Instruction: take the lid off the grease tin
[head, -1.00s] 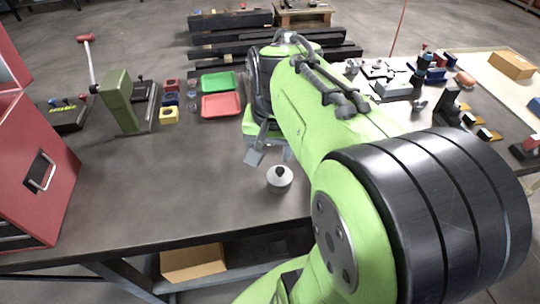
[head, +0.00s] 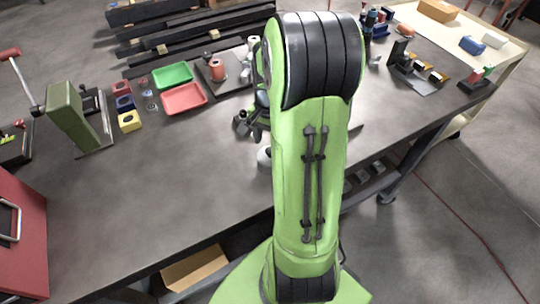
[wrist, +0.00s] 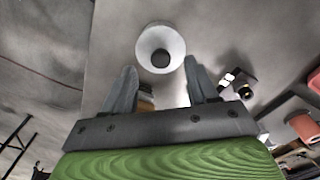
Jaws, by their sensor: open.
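The grease tin is a pale round tin with a dark knob on its lid (wrist: 160,47). In the wrist view it stands just beyond my fingertips, roughly centred between them. In the head view only the left part of the tin (head: 264,157) shows, as my arm covers the rest. My gripper (wrist: 160,78) is open, with a finger to each side and nothing seen held between them. The lid appears to be on the tin. In the head view my arm hides most of the gripper.
A small dark device (wrist: 242,88) stands right of my fingers. A red tray (head: 184,98), a green tray (head: 173,75) and a yellow block (head: 129,121) lie farther back. A green press (head: 72,118) and a red box (head: 22,240) are at left. The table between is clear.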

